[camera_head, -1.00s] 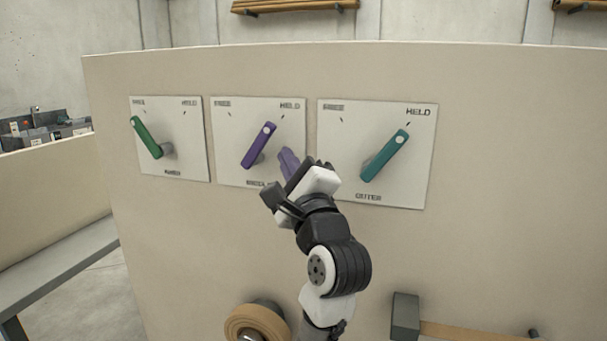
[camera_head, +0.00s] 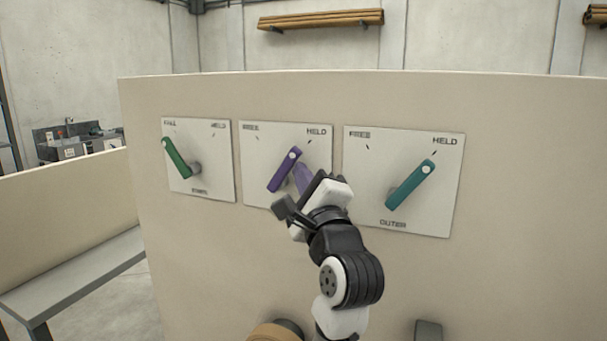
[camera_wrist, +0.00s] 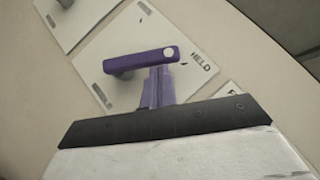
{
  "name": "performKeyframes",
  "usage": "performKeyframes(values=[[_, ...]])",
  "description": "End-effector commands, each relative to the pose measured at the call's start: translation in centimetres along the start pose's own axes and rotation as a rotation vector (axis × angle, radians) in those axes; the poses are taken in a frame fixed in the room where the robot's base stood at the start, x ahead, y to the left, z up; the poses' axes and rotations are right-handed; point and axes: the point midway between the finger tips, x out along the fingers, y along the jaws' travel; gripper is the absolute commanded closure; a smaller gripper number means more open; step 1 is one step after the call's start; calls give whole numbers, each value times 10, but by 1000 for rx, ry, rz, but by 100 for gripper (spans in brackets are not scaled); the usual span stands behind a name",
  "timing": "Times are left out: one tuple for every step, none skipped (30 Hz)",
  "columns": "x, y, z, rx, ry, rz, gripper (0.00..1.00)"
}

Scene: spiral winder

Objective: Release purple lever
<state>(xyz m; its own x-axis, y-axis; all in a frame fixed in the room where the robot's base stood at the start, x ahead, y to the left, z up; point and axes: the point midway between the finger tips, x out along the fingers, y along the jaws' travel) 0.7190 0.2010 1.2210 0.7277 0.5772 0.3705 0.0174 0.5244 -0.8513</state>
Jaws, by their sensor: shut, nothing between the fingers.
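The purple lever (camera_head: 284,171) is on the middle white plate of the panel, slanted up and right with its end toward the HELD mark. It also shows in the wrist view (camera_wrist: 135,61), its round end nearest HELD. My gripper (camera_head: 301,170) is shut and empty, its purple fingers just right of the lever. In the wrist view the shut fingers (camera_wrist: 158,80) reach up to the lever's lower side close to its round end. I cannot tell whether they touch. The lever's pivot is partly hidden in the head view.
A green lever (camera_head: 177,159) on the left plate leans up and left. A teal lever (camera_head: 410,187) on the right plate points toward HELD. The beige panel (camera_head: 190,260) is clear below the plates at left. A grey bench (camera_head: 75,270) stands left.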

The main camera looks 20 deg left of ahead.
Motion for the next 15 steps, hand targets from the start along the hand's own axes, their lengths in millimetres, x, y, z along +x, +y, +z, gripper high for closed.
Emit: performKeyframes(values=[[1, -1, 1, -5, -1, 4, 100], [1, -2, 1, -8, -1, 7, 100], [1, -2, 2, -13, -1, 12, 100], [2, -2, 2, -17, -1, 17, 100], [2, -3, 2, -22, -1, 22, 100], [3, -4, 3, -30, 0, 29, 100], [3, -5, 4, -37, 0, 36, 100], [4, -6, 4, -45, 0, 44, 100], [5, -7, 5, -58, 0, 57, 100], [6, -8, 6, -69, 0, 66, 100], [7, -9, 8, -80, -1, 79, 100], [8, -10, 9, -98, -1, 96, 100], [9, -12, 10, -113, -1, 111, 100], [11, -13, 11, -129, -1, 127, 100], [12, -13, 13, -146, -2, 145, 100]])
